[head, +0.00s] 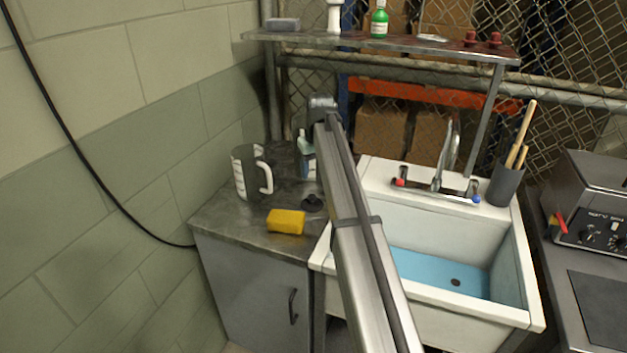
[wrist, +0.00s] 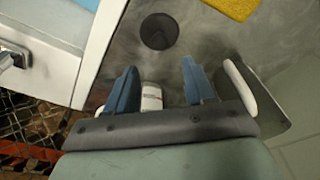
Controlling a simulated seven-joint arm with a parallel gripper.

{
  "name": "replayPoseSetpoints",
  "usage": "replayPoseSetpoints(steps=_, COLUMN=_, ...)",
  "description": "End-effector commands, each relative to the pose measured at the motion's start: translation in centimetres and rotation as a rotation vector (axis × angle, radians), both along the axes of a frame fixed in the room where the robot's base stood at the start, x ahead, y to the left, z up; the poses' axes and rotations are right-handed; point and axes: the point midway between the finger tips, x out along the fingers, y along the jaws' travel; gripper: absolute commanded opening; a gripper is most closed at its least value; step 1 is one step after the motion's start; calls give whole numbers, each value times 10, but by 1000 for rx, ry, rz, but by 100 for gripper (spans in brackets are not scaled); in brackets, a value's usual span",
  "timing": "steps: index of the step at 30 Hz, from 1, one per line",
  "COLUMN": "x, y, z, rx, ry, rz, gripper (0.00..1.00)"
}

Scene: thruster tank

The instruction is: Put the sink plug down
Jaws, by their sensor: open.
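The sink plug (head: 312,202) is a small dark round disc with a raised middle. It lies on the grey metal counter (head: 222,218), between the yellow sponge (head: 286,221) and the sink (head: 519,262). In the wrist view the plug (wrist: 159,31) lies flat on the counter, beyond my fingertips and clear of them. My gripper (wrist: 160,75) is open, its two blue fingers apart with nothing held between them.
A measuring jug (head: 245,172) stands at the counter's left; its white handle (wrist: 240,86) is close beside my right finger in the wrist view. A small white bottle (wrist: 151,97) shows near the left finger. The sink holds blue water (head: 430,270). A shelf (head: 400,46) hangs above.

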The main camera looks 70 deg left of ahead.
Motion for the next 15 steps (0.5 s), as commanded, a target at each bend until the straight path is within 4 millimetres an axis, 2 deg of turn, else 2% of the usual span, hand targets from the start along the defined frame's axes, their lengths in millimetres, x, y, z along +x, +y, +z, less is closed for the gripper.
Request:
replayPoseSetpoints(steps=6, x=0, y=-2, z=16, rx=0, ry=0, rz=0, gripper=53)
replayPoseSetpoints(steps=15, x=0, y=-3, z=18, rx=-1, ry=0, rz=0, gripper=53)
